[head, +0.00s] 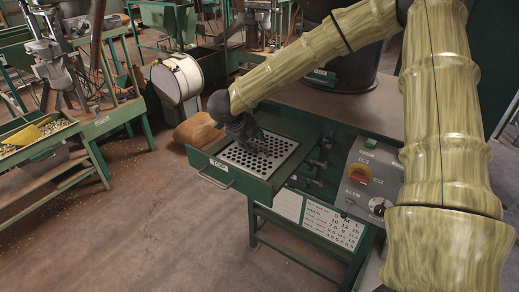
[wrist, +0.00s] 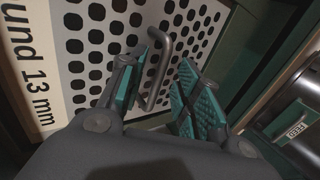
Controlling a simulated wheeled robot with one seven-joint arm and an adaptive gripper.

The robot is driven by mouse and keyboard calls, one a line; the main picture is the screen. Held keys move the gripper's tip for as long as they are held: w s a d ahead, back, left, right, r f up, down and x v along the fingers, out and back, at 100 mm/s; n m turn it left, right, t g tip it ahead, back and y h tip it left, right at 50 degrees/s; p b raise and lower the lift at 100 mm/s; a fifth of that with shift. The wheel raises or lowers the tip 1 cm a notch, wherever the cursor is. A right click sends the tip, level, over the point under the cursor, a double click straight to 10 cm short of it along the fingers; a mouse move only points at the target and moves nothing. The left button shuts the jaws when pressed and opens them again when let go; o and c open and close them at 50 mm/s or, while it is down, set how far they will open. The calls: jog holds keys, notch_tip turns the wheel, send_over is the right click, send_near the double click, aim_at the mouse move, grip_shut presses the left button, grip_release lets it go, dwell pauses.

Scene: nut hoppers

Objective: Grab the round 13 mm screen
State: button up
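The round 13 mm screen (wrist: 80,40) is a pale plate with rows of dark round holes and a printed label reading "und 13 mm" along its left side in the wrist view. In the head view the screen (head: 270,155) lies in a green pulled-out drawer. A grey bar handle (wrist: 158,75) stands up from the screen. My gripper (wrist: 165,88) is open over the screen, with its teal-padded fingers on either side of the handle. The handle looks closer to the left finger; contact cannot be told. In the head view my gripper (head: 246,134) partly hides the screen's far left part.
The drawer's green front (head: 225,175) has a labelled plate and a handle. A control box (head: 368,178) with a red-yellow switch stands to the right. A white drum (head: 178,78) and a brown sack (head: 197,131) are behind left. The floor at front left is clear.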

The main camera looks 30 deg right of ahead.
jog(key=shift+f, duration=0.1)
grip_shut()
jog(key=shift+w, duration=0.1)
dwell(0.5)
